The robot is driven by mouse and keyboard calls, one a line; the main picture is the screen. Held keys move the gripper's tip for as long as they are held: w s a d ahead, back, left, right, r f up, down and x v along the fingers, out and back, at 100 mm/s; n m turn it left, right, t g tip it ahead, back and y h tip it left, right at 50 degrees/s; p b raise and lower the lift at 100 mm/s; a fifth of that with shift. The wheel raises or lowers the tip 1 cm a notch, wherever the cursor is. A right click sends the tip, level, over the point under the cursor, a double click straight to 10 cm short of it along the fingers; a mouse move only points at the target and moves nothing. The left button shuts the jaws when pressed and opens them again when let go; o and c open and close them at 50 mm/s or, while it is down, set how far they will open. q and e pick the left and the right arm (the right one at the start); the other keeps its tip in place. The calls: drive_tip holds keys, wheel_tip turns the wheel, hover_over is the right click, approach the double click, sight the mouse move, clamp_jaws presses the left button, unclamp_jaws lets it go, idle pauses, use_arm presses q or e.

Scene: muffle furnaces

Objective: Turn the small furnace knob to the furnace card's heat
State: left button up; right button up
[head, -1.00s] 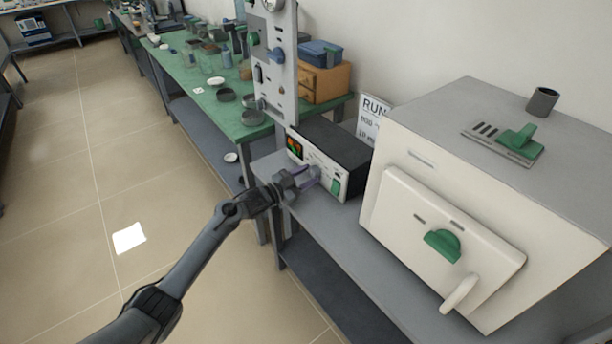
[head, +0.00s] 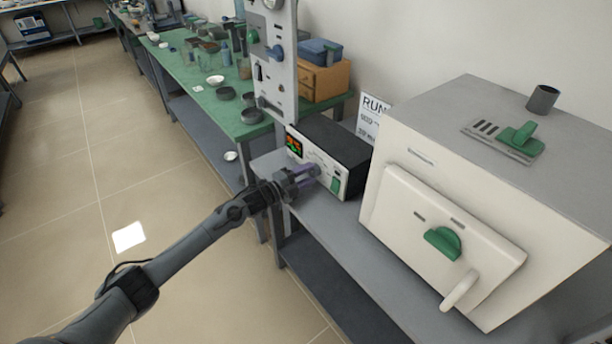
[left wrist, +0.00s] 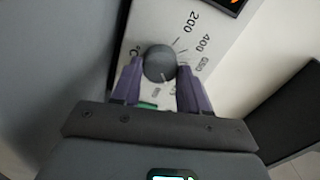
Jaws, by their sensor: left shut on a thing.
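The dial knob (left wrist: 159,63) is a round dark grey knob on a pale panel printed with 200, 400 and further marks, in the left wrist view. My left gripper (left wrist: 160,80) has its two purple fingers on either side of the knob, shut on it. In the head view my left gripper (head: 310,176) reaches the front of a black and white control box (head: 345,146) with a lit display (head: 294,146), and hides the knob there. A white card (head: 372,116) headed RUN stands behind the box; its smaller lines are hard to read.
A large cream furnace (head: 400,165) with a green door knob and pale handle stands right of the box on a grey bench (head: 330,225). A grey upright panel (head: 276,70) stands to the left, by a green table (head: 205,85) of dishes. Open floor lies left.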

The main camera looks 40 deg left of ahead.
use_arm(q)
drive_tip(key=m, duration=0.4)
drive_tip(key=shift+f, duration=0.1)
drive_tip(key=shift+m+b, duration=0.3)
drive_tip(key=shift+m, duration=0.6)
drive_tip(key=o, duration=1.1)
drive_tip(key=shift+c, duration=0.2)
